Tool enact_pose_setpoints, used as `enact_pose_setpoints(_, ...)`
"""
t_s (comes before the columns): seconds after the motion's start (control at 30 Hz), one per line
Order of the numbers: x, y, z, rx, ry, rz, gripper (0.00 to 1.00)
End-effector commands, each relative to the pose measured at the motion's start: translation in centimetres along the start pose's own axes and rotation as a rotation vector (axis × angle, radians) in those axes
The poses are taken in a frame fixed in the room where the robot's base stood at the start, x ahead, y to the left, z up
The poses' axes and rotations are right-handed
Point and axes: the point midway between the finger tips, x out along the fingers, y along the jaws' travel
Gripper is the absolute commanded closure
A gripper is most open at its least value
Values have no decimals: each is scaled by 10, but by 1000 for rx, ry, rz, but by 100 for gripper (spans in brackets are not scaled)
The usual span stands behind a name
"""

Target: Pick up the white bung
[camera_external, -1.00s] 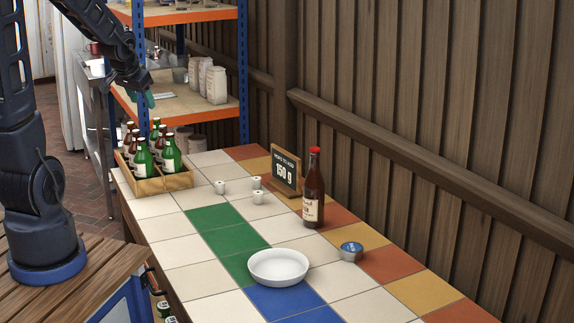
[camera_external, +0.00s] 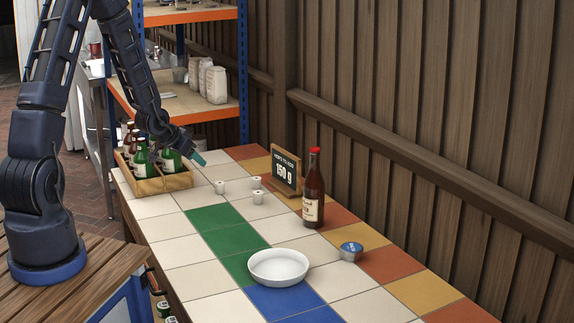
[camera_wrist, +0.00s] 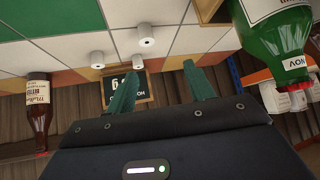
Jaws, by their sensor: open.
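Three small white bungs stand apart on the tiled table: one at the left (camera_external: 219,187), one at the back (camera_external: 256,183) and one nearer the front (camera_external: 258,197). They also show in the wrist view as white cylinders with a dark spot on top, one of them here (camera_wrist: 146,35). My gripper (camera_external: 197,158) is above the table, beside the bottle crate and behind and left of the bungs. In the wrist view its two teal fingers (camera_wrist: 161,70) are spread apart with nothing held between them. The bungs lie beyond the fingertips there.
A wooden crate (camera_external: 163,186) of green and brown bottles stands close to my gripper. A large green bottle (camera_wrist: 270,30) shows near the right finger. A dark sign (camera_external: 286,170), brown bottle (camera_external: 314,190), white dish (camera_external: 279,267) and blue-topped tin (camera_external: 351,252) stand farther right.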

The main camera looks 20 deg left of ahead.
Motion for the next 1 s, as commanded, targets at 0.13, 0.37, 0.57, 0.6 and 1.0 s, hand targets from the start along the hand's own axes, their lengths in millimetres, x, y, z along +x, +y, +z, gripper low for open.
enact_pose_setpoints(0.13,23,10,10,-2,28,35,47)
enact_pose_setpoints(0.37,38,15,14,-5,45,53,47)
enact_pose_setpoints(0.57,62,17,13,-3,45,54,47)
enact_pose_setpoints(0.6,67,17,13,-4,45,53,47)
enact_pose_setpoints(1.0,92,18,11,-4,46,52,47)
